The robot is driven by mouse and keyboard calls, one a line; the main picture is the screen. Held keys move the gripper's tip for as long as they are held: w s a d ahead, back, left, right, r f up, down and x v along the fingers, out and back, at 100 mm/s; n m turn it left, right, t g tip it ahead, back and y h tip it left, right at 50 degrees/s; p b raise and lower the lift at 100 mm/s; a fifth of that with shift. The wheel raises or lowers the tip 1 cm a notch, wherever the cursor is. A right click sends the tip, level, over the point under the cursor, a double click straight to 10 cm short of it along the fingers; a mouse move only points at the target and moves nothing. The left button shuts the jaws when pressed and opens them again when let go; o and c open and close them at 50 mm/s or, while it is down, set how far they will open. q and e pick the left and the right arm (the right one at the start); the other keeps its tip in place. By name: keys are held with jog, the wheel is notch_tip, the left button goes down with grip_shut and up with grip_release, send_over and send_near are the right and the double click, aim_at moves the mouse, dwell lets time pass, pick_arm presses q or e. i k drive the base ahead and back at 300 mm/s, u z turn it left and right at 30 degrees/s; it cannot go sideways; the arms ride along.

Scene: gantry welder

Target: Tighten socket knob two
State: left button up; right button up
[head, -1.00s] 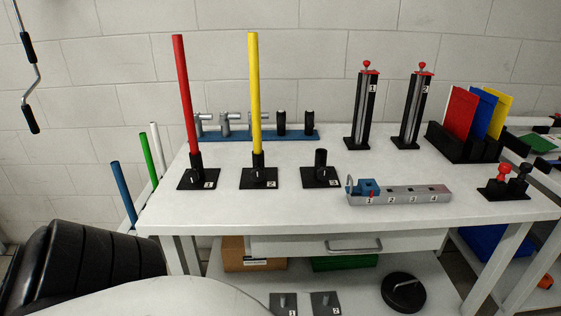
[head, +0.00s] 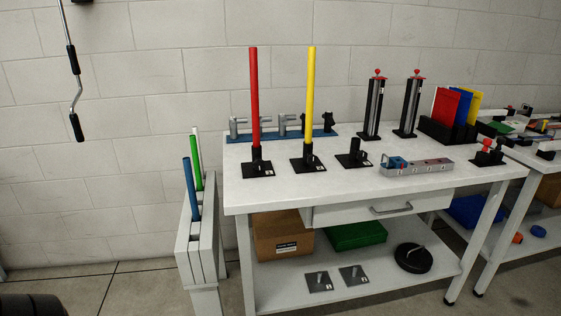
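Socket two (head: 308,165), a black square base with a short upright tube and a small label, stands on the white workbench (head: 240,189). A tall yellow rod (head: 311,95) stands upright in it. The socket's knob is a small dark shape on the tube, too small to tell how tight it is. To its left, socket one (head: 257,169) holds an upright red rod (head: 254,95). To its right, a third socket (head: 354,160) has no rod. Neither of my grippers is in view.
A grey numbered rail with a blue block (head: 396,163) lies right of the sockets. Two black columns (head: 374,110) stand behind. A rack (head: 196,245) with blue, green and white rods stands left of the bench. A crank handle (head: 76,125) hangs at upper left. Floor in front is open.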

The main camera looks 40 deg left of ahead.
aim_at(312, 160)
jog(key=u, duration=1.25)
jog(key=i, duration=0.25)
